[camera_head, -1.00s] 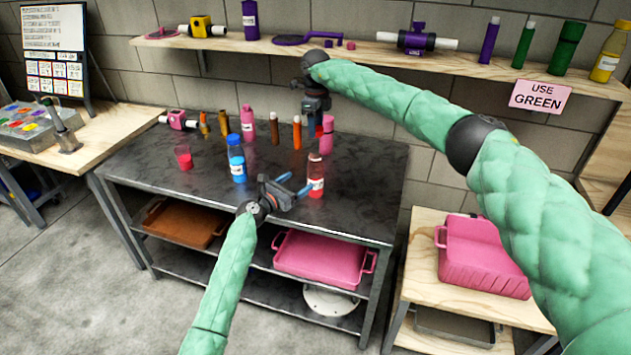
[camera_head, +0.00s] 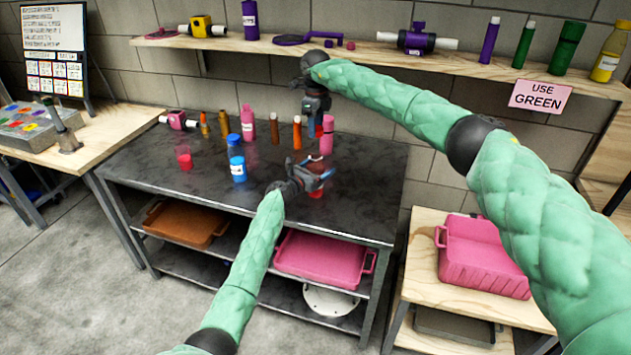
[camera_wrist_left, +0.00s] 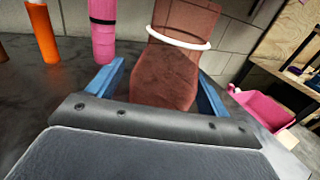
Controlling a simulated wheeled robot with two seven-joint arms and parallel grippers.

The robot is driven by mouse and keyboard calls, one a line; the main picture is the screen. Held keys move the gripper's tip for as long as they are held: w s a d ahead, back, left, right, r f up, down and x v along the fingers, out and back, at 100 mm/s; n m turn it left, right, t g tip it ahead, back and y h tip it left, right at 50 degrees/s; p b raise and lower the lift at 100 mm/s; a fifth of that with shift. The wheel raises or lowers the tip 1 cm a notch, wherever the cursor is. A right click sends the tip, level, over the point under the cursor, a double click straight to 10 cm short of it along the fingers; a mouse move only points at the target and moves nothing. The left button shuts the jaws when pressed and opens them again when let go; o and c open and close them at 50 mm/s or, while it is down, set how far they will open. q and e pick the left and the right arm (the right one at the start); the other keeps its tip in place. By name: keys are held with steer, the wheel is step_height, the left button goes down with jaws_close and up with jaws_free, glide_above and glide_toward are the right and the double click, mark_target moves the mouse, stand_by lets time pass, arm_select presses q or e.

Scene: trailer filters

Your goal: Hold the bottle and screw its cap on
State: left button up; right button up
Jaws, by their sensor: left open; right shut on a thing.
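The red bottle (camera_head: 316,194) stands near the right front of the dark table, mostly hidden behind my left gripper (camera_head: 326,175) in the head view. In the left wrist view the translucent brownish-red bottle (camera_wrist_left: 168,75), with a white ring around it, is between the two blue fingers. My left gripper is open around it, with a gap visible beside the fingers. My right gripper (camera_head: 318,122) is above the back of the table, pointing down. It is shut on a small red thing (camera_head: 319,131), which looks like the cap but is too small to be sure.
Blue bottles (camera_head: 237,168) and a red cup (camera_head: 184,158) stand left of the left gripper. Several pink, orange and brown bottles and tubes (camera_head: 248,124) line the table's back. A shelf (camera_head: 370,52) runs above. Pink (camera_head: 322,262) and brown trays (camera_head: 182,224) lie below the tabletop.

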arm_select(q)
steer(key=shift+w+d, duration=0.1)
steer(key=c, duration=1.5)
steer(key=shift+o, duration=0.2)
arm_select(e)
glide_above(315, 151)
steer(key=shift+d+f, duration=0.1)
steer(key=shift+f, duration=2.35)
steer(key=shift+s+f, duration=0.1)
steer(key=shift+f, duration=0.05)
steer(key=shift+f, duration=0.75)
steer(key=shift+f, duration=0.55)
